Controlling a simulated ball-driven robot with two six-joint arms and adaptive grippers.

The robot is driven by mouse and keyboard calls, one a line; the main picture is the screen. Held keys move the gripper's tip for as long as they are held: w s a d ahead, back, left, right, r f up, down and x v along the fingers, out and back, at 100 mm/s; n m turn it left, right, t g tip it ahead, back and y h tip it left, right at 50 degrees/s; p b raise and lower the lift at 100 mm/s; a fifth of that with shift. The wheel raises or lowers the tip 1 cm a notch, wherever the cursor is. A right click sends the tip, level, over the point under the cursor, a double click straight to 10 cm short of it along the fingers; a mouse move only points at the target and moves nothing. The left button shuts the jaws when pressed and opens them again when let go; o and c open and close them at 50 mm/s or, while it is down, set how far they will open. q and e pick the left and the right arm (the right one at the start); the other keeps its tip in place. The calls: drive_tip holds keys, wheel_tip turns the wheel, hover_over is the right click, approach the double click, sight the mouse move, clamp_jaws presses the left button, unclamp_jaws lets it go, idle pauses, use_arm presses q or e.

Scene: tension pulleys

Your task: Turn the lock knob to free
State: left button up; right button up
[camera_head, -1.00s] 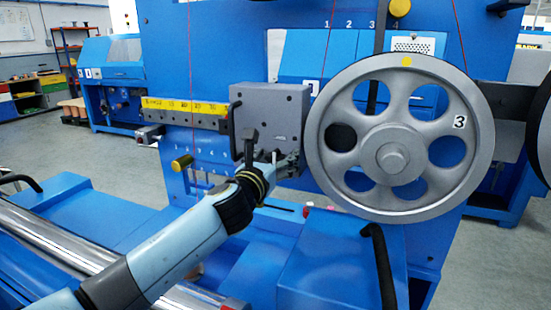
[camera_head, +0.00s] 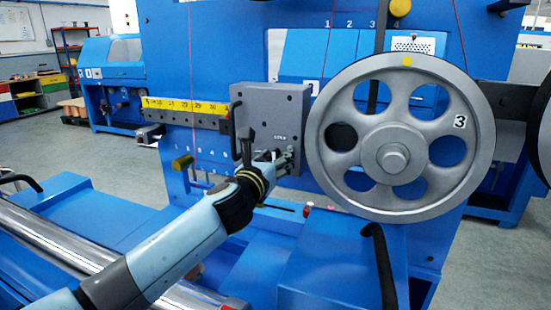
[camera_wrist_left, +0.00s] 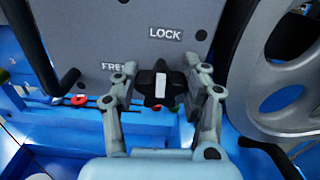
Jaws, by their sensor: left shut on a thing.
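The lock knob (camera_wrist_left: 155,86) is a black star-shaped knob with a white stripe, on the front of a grey block (camera_head: 268,112). In the left wrist view the stripe stands nearly upright. The LOCK label (camera_wrist_left: 165,33) is above the knob and the FREE label (camera_wrist_left: 116,66) is to its upper left, partly covered by a finger. My left gripper (camera_wrist_left: 160,88) is shut on the knob, one finger at each side. In the head view my left gripper (camera_head: 280,158) is at the block's lower right, and the knob is hard to make out. My right gripper is not in view.
A large grey pulley wheel (camera_head: 398,70) marked 3 stands close to the right of the block. A black handle (camera_head: 234,125) sticks out at the block's left. A yellow scale (camera_head: 185,106) runs left along the rail. A blue housing (camera_head: 325,260) lies below.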

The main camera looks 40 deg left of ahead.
use_arm(q)
drive_tip(key=n+b, duration=0.1)
drive_tip(key=n, duration=0.4)
drive_tip(key=shift+a+f, duration=0.1)
drive_tip(key=n+b, duration=0.1)
drive_tip(key=n, duration=0.2)
drive_tip(key=shift+a+f+n, duration=0.1)
drive_tip(key=shift+n, duration=0.2)
drive_tip(key=n+b, duration=0.1)
drive_tip(key=n, duration=0.3)
drive_tip(key=shift+f+n+b, duration=0.1)
drive_tip(key=shift+n+b, duration=0.2)
drive_tip(key=shift+s+n+b, duration=0.1)
drive_tip(key=shift+n+b, duration=0.65)
drive_tip(key=shift+n, duration=1.15)
drive_tip(key=o, duration=1.2)
